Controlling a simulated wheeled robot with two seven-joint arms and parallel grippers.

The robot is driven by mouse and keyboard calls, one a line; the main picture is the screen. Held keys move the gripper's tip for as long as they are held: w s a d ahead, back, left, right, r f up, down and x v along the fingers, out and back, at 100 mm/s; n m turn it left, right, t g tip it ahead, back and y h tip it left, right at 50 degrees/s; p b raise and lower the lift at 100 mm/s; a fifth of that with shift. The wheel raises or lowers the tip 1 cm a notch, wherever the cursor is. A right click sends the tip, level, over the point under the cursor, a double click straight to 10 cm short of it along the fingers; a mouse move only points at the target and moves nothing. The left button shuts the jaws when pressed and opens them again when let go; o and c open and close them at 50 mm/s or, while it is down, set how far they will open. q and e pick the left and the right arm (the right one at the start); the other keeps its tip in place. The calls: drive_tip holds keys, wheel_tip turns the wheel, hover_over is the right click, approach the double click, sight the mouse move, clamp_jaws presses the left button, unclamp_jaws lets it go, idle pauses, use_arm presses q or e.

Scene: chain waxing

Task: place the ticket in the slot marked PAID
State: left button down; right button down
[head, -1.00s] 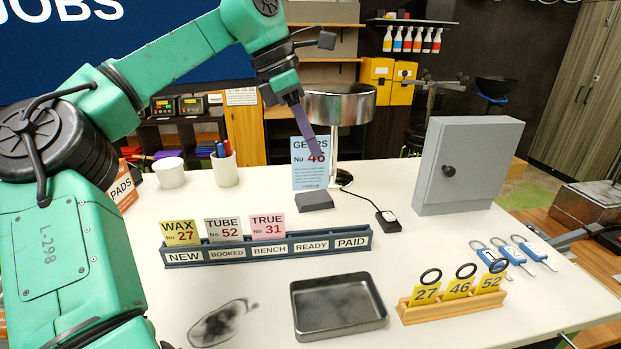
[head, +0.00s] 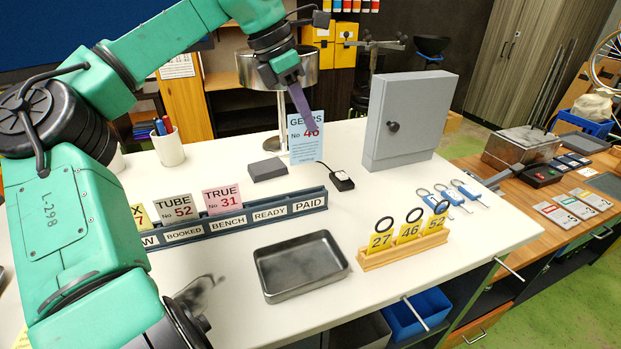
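My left gripper (head: 312,126) is shut on the upper part of a blue ticket (head: 305,152) reading GEARS No 46. The ticket hangs upright behind the rack, above the PAID end in the picture, and apart from it. The dark blue rack (head: 240,211) has labels NEW, BOOKED, BENCH, READY and PAID (head: 309,204). A yellow ticket (head: 138,216) stands at NEW, partly hidden by my arm. A TUBE 52 ticket (head: 177,208) stands at BOOKED and a pink TRUE 31 ticket (head: 221,200) at BENCH. READY and PAID hold no ticket. My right gripper is out of view.
A metal tray (head: 300,287) and a wooden holder (head: 405,251) with yellow number tags stand in front of the rack. A grey block (head: 268,169), a lamp (head: 283,125), a small black box (head: 342,181) and a grey cabinet (head: 412,120) stand behind. Blue key tags (head: 452,196) lie right.

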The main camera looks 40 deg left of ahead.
sight(302, 163)
use_arm(q)
wheel_tip(302, 163, down, 12)
drive_tip(key=shift+w+f, duration=0.1)
drive_tip(key=shift+f+b, duration=0.1)
drive_tip(key=shift+b, duration=0.2)
drive_tip(key=c, duration=1.1)
unclamp_jaws()
drive_tip(key=shift+o, duration=0.2)
